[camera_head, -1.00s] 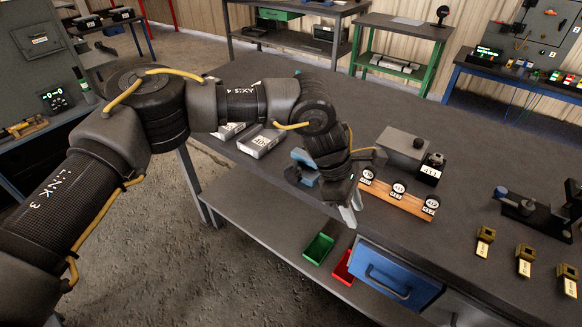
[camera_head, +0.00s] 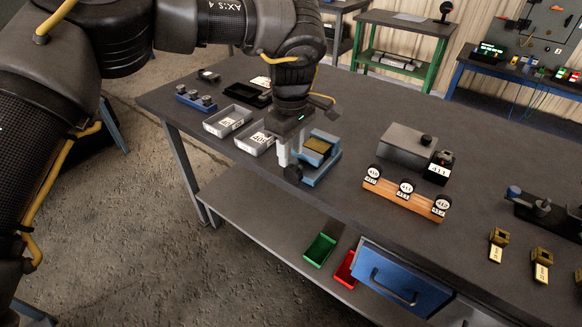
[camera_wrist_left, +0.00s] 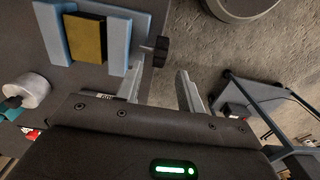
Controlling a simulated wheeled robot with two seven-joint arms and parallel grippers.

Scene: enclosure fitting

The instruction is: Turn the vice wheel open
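The blue vice (camera_head: 325,169) stands at the near edge of the bench, with a brass-coloured block (camera_head: 318,146) between its jaws. Its dark vice wheel (camera_head: 293,174) sticks out toward the bench edge. In the left wrist view the vice (camera_wrist_left: 119,42) is at upper left and the wheel (camera_wrist_left: 157,50) lies just ahead of the fingers, roughly between their lines. My left gripper (camera_head: 288,160) points down beside the vice, close to the wheel. Its fingers (camera_wrist_left: 160,85) are apart with nothing between them. I cannot tell whether they touch the wheel. My right gripper is not in view.
Two grey trays (camera_head: 214,130) and a blue rack (camera_head: 194,102) stand left of the vice. A wooden rack with round dials (camera_head: 402,199) and a grey box (camera_head: 402,147) stand to the right. An open blue drawer (camera_head: 403,278) juts out below. The bench between vice and dials is clear.

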